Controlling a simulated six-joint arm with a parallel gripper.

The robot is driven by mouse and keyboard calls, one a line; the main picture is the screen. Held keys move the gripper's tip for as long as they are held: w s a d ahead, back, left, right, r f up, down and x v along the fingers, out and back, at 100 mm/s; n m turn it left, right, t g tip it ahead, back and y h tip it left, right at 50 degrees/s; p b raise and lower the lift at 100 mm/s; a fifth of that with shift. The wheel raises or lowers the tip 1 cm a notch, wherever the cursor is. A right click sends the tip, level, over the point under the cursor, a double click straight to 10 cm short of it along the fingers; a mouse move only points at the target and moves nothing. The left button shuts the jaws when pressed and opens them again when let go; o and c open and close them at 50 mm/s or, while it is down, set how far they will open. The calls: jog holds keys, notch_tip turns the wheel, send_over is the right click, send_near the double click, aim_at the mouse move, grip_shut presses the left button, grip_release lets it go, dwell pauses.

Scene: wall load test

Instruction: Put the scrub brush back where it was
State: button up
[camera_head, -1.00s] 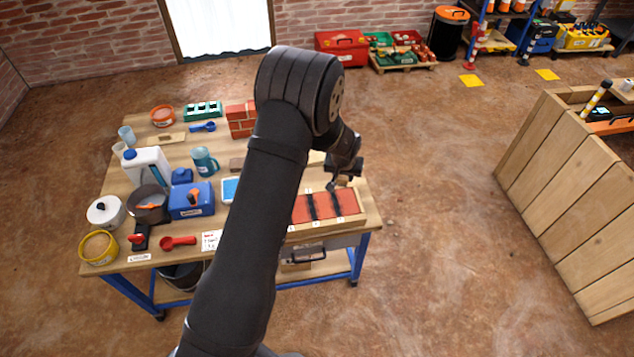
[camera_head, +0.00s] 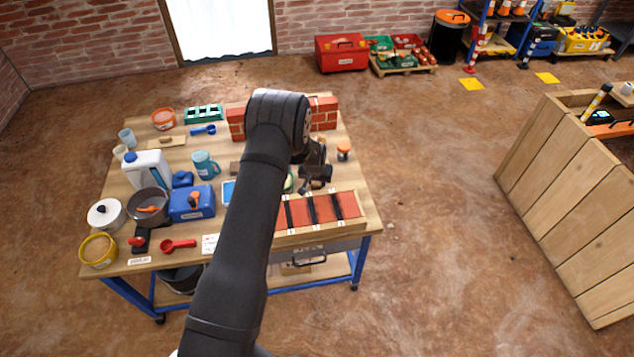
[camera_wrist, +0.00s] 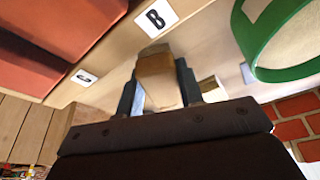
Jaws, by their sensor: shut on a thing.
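My gripper (camera_head: 316,184) is over the table just behind the tray of red bricks (camera_head: 297,212). In the wrist view my gripper (camera_wrist: 157,92) is shut on a light wooden piece (camera_wrist: 157,78), which looks like part of the scrub brush. Its bristles are hidden, and the head view does not show it clearly. I cannot tell whether the held piece touches anything.
A green-rimmed round thing (camera_wrist: 245,45) is close by on the right in the wrist view. A small brick wall (camera_head: 325,112) and an orange-lidded jar (camera_head: 344,151) stand behind my gripper. A blue box (camera_head: 191,203), a jug (camera_head: 147,168) and pots crowd the table's left side.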

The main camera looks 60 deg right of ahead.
jog(key=shift+f, duration=0.25)
jog(key=shift+f, duration=0.2)
jog(key=o, duration=1)
jog(key=shift+o, duration=0.2)
jog(key=shift+r, duration=0.1)
jog(key=v, duration=1.2)
jog(key=shift+s, duration=0.1)
jog(key=x, duration=1.2)
